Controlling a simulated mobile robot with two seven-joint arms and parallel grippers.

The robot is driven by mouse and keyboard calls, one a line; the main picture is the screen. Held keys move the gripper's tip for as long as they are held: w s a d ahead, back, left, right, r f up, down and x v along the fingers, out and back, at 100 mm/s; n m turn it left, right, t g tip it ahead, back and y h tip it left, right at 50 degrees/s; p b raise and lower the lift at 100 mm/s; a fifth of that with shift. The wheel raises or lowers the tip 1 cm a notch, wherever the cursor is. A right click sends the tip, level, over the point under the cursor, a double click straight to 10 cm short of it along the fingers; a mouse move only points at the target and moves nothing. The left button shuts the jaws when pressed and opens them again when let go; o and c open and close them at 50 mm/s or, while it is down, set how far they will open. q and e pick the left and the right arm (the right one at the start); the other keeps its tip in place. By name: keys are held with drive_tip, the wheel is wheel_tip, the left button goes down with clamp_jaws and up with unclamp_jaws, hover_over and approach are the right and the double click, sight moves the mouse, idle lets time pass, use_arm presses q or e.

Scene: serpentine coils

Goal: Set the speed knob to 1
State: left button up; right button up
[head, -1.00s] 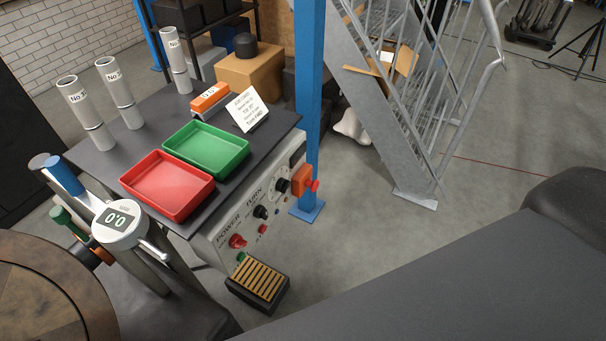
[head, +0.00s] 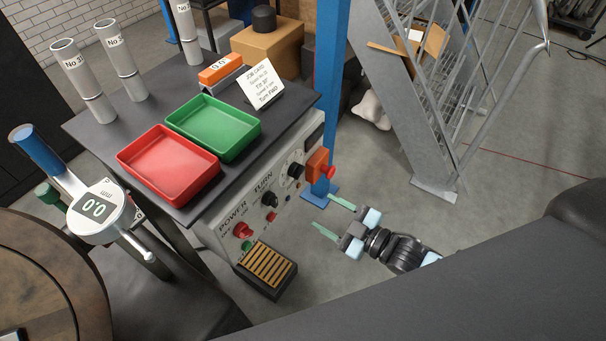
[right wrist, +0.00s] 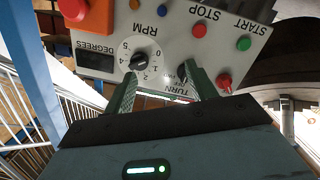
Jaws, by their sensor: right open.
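The speed knob (right wrist: 140,62) is a black knob on a numbered RPM dial on the grey control panel. Its exact setting is hard to read. It also shows in the head view as the black knob (head: 295,171) beside the orange box. My right gripper (head: 332,214) is open and empty, in front of the panel and apart from it. In the right wrist view my right gripper (right wrist: 160,86) has its two green fingers pointing at the panel, one below the speed knob and one near the TURN knob (right wrist: 184,72). My left gripper is not in view.
A red button on an orange box (head: 317,165) sits close beside the speed knob. A red POWER knob (head: 243,230) and small buttons are on the same panel. A slatted black block (head: 266,267) stands below. Red (head: 168,183) and green (head: 195,148) trays lie on the bench.

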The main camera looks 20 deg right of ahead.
sight(301, 174)
drive_tip(key=shift+w+a+r+n+y, duration=0.25)
drive_tip(key=shift+w+a+r+n, duration=0.25)
drive_tip(key=shift+w, duration=1.25)
drive_tip(key=shift+w+a+r+n+y, duration=0.2)
drive_tip(key=shift+w+a+r+n, duration=0.25)
drive_tip(key=shift+w, duration=1.25)
drive_tip(key=shift+w+a+r+n+y, duration=0.35)
drive_tip(key=shift+w+r, duration=0.3)
drive_tip(key=shift+w, duration=1.1)
drive_tip(key=shift+a, duration=0.1)
drive_tip(key=c, duration=1)
